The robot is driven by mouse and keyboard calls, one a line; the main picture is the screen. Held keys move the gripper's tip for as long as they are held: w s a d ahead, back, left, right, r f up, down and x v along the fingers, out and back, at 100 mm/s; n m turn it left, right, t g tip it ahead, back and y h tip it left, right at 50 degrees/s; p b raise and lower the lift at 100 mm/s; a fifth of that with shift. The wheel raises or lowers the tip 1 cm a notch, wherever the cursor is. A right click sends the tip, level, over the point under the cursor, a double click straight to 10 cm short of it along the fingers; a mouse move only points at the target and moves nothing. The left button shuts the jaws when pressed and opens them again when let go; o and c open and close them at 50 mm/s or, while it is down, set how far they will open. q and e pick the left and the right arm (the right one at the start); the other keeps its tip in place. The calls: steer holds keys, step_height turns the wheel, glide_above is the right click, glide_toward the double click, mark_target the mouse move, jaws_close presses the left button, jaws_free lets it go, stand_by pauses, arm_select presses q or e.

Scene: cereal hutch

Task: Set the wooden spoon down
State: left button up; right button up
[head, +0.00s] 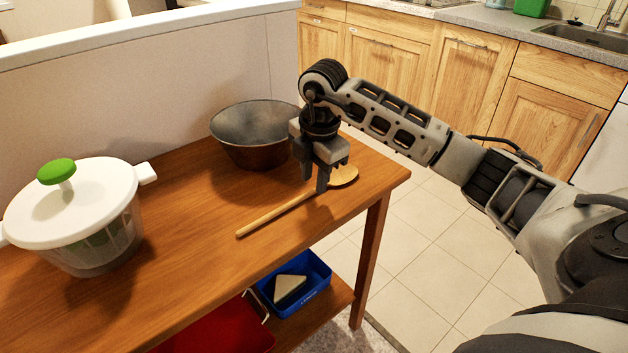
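The wooden spoon (275,213) lies on the brown wooden table (190,290) near its right end. Its handle points toward the front left and its bowl toward the back right. My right gripper (313,183) points down over the spoon, where the handle meets the bowl. Its two fingers stand apart with a gap between them, and the near fingertip overlaps the handle in the picture. I cannot tell whether a finger touches the spoon. My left gripper is not in view.
A dark metal bowl (255,152) stands just behind the spoon. A white salad spinner with a green knob (75,215) stands at the left. On the shelf below are a blue bin (318,272) and a red container (225,330). The table's front middle is clear.

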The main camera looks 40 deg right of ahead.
step_height(320, 180, up, 10)
steer(key=s, duration=0.1)
steer(key=shift+p, duration=0.3)
steer(key=shift+s, duration=0.15)
